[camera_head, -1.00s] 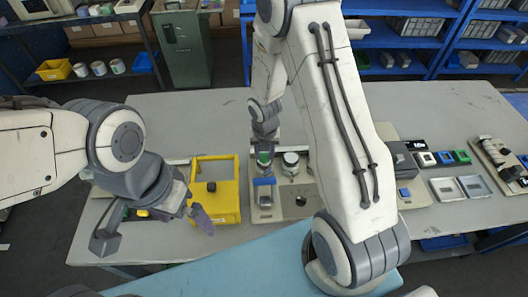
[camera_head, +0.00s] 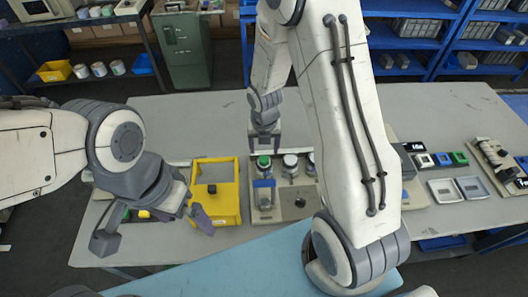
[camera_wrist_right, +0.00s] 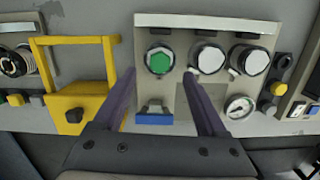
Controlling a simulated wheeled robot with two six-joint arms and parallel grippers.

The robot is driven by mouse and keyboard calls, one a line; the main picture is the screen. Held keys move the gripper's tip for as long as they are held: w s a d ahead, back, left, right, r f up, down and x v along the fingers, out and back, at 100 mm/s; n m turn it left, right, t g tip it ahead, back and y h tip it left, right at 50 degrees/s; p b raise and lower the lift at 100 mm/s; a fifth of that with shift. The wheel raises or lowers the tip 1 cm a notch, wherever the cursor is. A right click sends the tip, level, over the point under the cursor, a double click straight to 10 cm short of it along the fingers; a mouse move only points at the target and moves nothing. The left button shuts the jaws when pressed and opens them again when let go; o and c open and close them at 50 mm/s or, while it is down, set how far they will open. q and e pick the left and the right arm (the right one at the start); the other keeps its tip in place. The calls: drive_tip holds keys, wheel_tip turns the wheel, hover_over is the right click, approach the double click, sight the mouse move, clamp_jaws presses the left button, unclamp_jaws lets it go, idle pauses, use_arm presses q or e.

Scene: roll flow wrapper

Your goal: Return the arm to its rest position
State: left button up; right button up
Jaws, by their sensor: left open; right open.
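My right arm reaches over the table, and its gripper (camera_head: 264,146) is above and behind a beige control panel. In the right wrist view its two purple fingers (camera_wrist_right: 163,108) stand apart with nothing between them. The panel's green-topped round part (camera_head: 264,162) shows clear of the fingers; it also shows in the right wrist view (camera_wrist_right: 159,61). A blue block (camera_wrist_right: 154,121) on the panel shows between the fingers in that view.
The yellow frame (camera_head: 228,200) stands left of the panel (camera_head: 296,208). White-topped round parts (camera_wrist_right: 208,58) and a gauge (camera_wrist_right: 239,107) are near the fingers. Small square modules (camera_head: 442,159) and two grey frames (camera_head: 445,189) lie at the right. The table's back left is clear.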

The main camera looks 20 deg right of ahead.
drive_tip(key=s+a+r+m, duration=0.5)
drive_tip(key=a+r+m, duration=0.2)
drive_tip(key=r, duration=0.3)
drive_tip(key=s+a+r+m, duration=0.3)
drive_tip(key=s+m, duration=0.5)
drive_tip(key=s, duration=0.1)
drive_tip(key=s+a+r+m+g+y+b, duration=0.1)
drive_tip(key=s+a+r+m, duration=0.3)
drive_tip(key=s+m, duration=0.5)
drive_tip(key=shift+m, duration=0.3)
